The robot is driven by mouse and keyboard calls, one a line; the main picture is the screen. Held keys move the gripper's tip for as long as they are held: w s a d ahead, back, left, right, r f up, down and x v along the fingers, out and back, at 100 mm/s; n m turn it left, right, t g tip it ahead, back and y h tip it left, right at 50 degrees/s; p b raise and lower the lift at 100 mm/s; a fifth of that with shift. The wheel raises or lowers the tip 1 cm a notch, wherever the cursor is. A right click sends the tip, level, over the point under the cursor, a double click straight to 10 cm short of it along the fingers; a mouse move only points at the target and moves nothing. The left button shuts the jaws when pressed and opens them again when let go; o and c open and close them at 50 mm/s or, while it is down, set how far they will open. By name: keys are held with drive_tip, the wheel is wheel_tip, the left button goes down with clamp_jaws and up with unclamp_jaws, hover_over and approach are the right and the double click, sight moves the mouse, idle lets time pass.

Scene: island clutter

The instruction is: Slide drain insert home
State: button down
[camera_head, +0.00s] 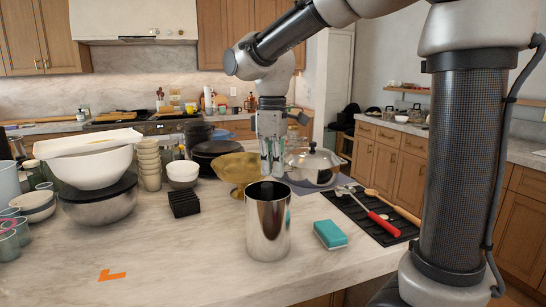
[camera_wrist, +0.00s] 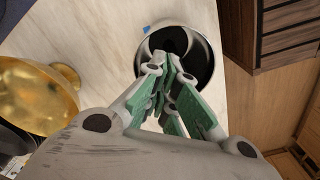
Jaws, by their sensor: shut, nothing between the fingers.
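A tall shiny metal canister (camera_head: 268,228) stands upright and open-topped near the front of the marble island. In the wrist view its rim (camera_wrist: 212,62) surrounds a dark interior, with a lighter curved band inside. I cannot tell whether that is the drain insert; no separate insert is clear in either view. My gripper (camera_head: 272,174) points down just beyond the canister in the head view. In the wrist view my gripper (camera_wrist: 170,62) is shut and empty, its green-padded fingertips together, overlapping the canister's opening. I cannot tell whether the fingertips are inside or above the rim.
A teal sponge (camera_head: 330,234) lies right of the canister. A dark mat (camera_head: 383,233) holds a red-handled utensil (camera_head: 383,224). A gold bowl (camera_head: 238,170), a lidded pot (camera_head: 313,165) and black stacked squares (camera_head: 184,203) stand behind. The front left counter is clear around an orange mark (camera_head: 112,275).

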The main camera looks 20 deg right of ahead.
idle(0.4)
wheel_tip(320, 180, up, 14)
drive_tip(key=r, duration=0.1)
wheel_tip(320, 180, down, 7)
drive_tip(key=d+m+t, duration=0.1)
drive_tip(key=m, duration=0.3)
drive_tip(key=s+d+f+m+t, duration=0.1)
drive_tip(key=s+d+f+m, duration=0.1)
drive_tip(key=s, duration=0.4)
drive_tip(key=s+d+f+m+t, duration=0.1)
drive_tip(key=s+d+f+m, duration=0.1)
drive_tip(key=s+d+f, duration=0.3)
drive_tip(key=s+d+f+m+t, duration=0.1)
drive_tip(key=s+d+f+m, duration=0.1)
drive_tip(key=s+d, duration=0.5)
drive_tip(key=shift+s+f+m, duration=0.3)
drive_tip(key=shift+s+f, duration=0.2)
drive_tip(key=shift+f, duration=0.25)
